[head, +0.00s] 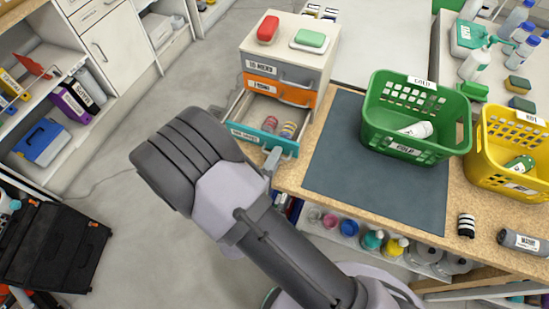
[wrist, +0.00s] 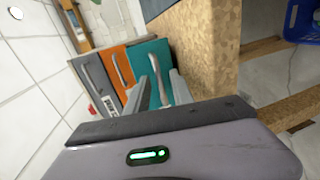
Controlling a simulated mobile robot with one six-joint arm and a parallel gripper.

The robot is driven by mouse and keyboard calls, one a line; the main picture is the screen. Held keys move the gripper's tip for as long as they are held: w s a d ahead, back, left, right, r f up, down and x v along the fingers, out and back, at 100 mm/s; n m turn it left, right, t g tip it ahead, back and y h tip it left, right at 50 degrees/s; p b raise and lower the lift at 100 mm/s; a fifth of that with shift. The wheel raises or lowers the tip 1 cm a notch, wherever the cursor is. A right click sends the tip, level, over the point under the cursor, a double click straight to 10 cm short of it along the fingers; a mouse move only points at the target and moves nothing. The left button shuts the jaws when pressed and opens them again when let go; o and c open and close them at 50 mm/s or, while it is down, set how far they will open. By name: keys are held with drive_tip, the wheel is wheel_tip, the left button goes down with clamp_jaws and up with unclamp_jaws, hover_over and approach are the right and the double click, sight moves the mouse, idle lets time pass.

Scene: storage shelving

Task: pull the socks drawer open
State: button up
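The orange drawer (head: 270,88) looks shut. My gripper (head: 273,160) is at the teal drawer's front. In the wrist view its fingers (wrist: 160,85) stand on either side of the teal front's grey handle (wrist: 158,80). I cannot tell whether they press on it.
Red (head: 268,28) and green (head: 310,39) items lie on top of the unit. A dark mat (head: 345,165), a green basket (head: 405,150) and a yellow basket (head: 500,178) are to the right on the worktop. Open floor (head: 120,150) lies left of my arm.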

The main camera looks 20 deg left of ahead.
drive_tip(key=p+v, duration=0.5)
drive_tip(key=v, duration=1.2)
drive_tip(key=shift+s, duration=0.2)
drive_tip(key=shift+w+a, duration=0.1)
drive_tip(key=shift+a, duration=0.05)
